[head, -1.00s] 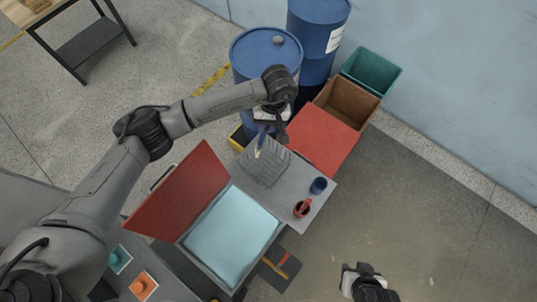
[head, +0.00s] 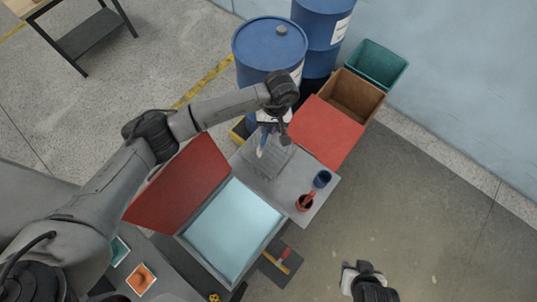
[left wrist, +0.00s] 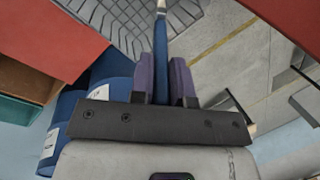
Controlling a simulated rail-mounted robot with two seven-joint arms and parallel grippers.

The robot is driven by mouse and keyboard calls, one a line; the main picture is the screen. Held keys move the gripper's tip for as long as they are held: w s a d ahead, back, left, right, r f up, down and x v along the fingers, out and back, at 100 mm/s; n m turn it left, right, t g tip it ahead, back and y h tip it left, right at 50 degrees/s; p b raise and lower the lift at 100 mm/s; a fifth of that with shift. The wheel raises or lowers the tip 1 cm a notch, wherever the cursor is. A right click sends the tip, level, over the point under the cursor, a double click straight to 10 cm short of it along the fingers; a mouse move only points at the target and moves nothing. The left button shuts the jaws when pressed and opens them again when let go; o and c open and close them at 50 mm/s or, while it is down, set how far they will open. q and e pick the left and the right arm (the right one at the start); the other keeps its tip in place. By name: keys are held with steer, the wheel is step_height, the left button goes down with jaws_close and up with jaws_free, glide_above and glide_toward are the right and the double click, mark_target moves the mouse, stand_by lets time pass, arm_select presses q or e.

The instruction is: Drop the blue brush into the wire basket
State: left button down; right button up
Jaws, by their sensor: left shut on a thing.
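My left gripper (head: 267,122) is shut on the blue brush (head: 263,139). In the left wrist view the brush's blue handle (left wrist: 161,55) stands between the two purple finger pads, its pale tip pointing away from the gripper.
A red open lid (head: 180,180) rises at left beside a pale blue panel (head: 230,230). Blue drums (head: 262,50), a brown box (head: 352,95) and a teal bin (head: 380,65) stand behind.

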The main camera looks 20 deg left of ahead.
arm_select(q)
steer(key=c, duration=1)
jaws_free()
steer(key=shift+r, duration=0.1)
steer(key=b+v, duration=0.2)
steer(key=v, duration=1.1)
steer(key=shift+w+d+r, duration=0.1)
steer(key=shift+w+r, duration=0.05)
steer(key=shift+r, duration=0.15)
